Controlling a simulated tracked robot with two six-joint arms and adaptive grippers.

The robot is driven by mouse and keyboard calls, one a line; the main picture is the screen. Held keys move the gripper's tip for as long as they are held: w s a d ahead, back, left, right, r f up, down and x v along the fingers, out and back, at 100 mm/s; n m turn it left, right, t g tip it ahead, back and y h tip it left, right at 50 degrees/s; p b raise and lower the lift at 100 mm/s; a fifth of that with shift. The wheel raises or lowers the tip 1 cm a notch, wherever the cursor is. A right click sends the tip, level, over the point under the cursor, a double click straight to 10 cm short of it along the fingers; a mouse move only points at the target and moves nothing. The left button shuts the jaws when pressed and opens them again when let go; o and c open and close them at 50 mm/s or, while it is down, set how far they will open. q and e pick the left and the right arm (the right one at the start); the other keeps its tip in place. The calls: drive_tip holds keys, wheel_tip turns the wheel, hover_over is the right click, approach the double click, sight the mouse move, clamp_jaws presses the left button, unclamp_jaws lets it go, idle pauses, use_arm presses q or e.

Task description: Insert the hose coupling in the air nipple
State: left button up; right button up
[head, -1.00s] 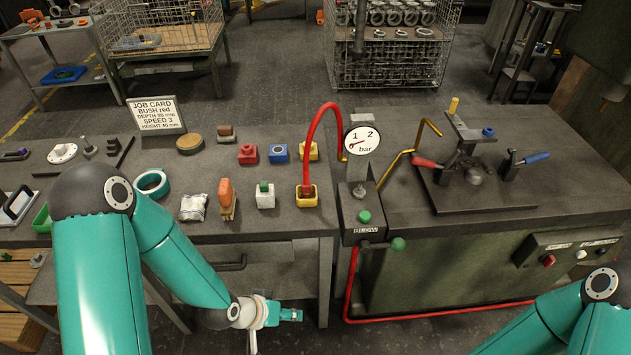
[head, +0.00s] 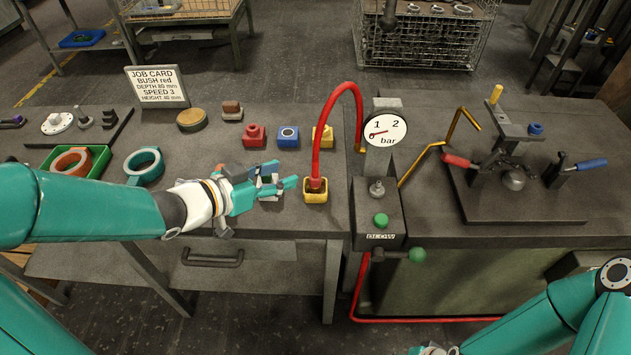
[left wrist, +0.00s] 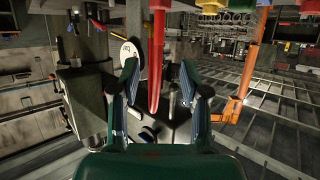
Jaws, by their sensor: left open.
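The red hose (head: 341,92) arches up beside the gauge and comes down to its lower end, the coupling (head: 316,184), which sits in a yellow block (head: 316,197) near the bench's front edge. The coupling's tip is hidden in the block. The metal air nipple (head: 377,188) stands upright on the grey box, right of the block. My left gripper (head: 287,175) is open and empty, just left of the hose, pointing at it. In the left wrist view the red hose (left wrist: 157,60) shows between the open fingers.
The pressure gauge (head: 386,131) stands behind the nipple, with a green button (head: 381,220) in front. Red (head: 254,136), blue (head: 288,136) and yellow (head: 322,136) blocks stand behind my left gripper. A clamp fixture (head: 510,150) stands on the right bench.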

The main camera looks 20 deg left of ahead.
sight(313, 165)
use_arm(q)
drive_tip(key=x, duration=0.5)
drive_tip(key=shift+w+d+b, duration=0.15)
drive_tip(key=shift+b, duration=0.15)
drive_tip(key=shift+x, duration=2.75)
drive_tip(key=shift+f, duration=0.2)
clamp_jaws()
